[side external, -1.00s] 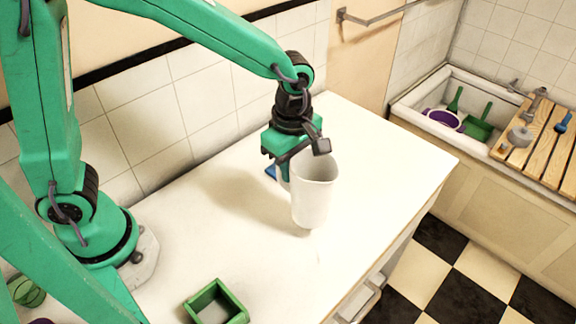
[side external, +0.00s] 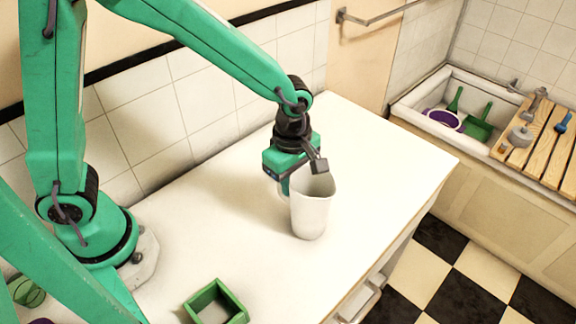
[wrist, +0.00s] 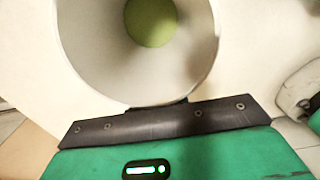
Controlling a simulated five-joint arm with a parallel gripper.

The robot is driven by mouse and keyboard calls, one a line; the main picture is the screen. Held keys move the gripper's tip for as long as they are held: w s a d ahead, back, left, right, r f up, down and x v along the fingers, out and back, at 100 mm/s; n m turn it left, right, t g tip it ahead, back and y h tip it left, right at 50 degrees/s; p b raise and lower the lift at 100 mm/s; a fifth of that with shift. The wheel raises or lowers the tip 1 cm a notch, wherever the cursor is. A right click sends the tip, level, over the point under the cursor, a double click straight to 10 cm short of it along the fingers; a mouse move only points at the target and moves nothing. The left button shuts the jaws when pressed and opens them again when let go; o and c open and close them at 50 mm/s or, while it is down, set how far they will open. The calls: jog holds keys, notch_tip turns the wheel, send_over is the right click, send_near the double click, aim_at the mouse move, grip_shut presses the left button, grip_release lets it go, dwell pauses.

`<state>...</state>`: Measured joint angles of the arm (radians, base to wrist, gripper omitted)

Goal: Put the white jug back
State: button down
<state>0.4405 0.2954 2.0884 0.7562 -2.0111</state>
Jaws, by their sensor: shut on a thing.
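The white jug (side external: 312,212) is upright over the white counter, mouth up. My gripper (side external: 290,184) is at its left side near the rim and is shut on the jug, seemingly at the handle side; the fingertips are mostly hidden. I cannot tell whether the jug's base touches the counter. In the wrist view, the jug's open mouth (wrist: 95,45) fills the upper middle, just beyond the dark edge of my gripper. A round yellow-green patch (wrist: 150,20) shows deep inside the jug; I cannot tell what it is.
A green square box (side external: 216,304) stands on the counter (side external: 385,165) near its front. The counter is clear to the right of the jug. A tiled wall (side external: 150,95) runs behind. A basin (side external: 432,124) with a purple bowl (side external: 443,119) and wooden slats (side external: 540,145) is at far right.

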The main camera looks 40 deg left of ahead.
jog(key=c, duration=1.4)
grip_release()
jog(key=shift+o, duration=0.2)
jog(key=shift+r, duration=0.1)
notch_tip(320, 180, up, 12)
jog(key=shift+s+a+r+m, duration=0.1)
jog(key=shift+a+r+m, duration=0.2)
jog(key=shift+a, duration=0.1)
jog(key=s+a+r+m+t, duration=0.4)
jog(key=s+a+m, duration=0.8)
jog(key=a+m, duration=0.3)
jog(key=shift+a+m+t, duration=0.25)
jog(key=shift+m+t, duration=0.55)
jog(key=shift+m, duration=0.4)
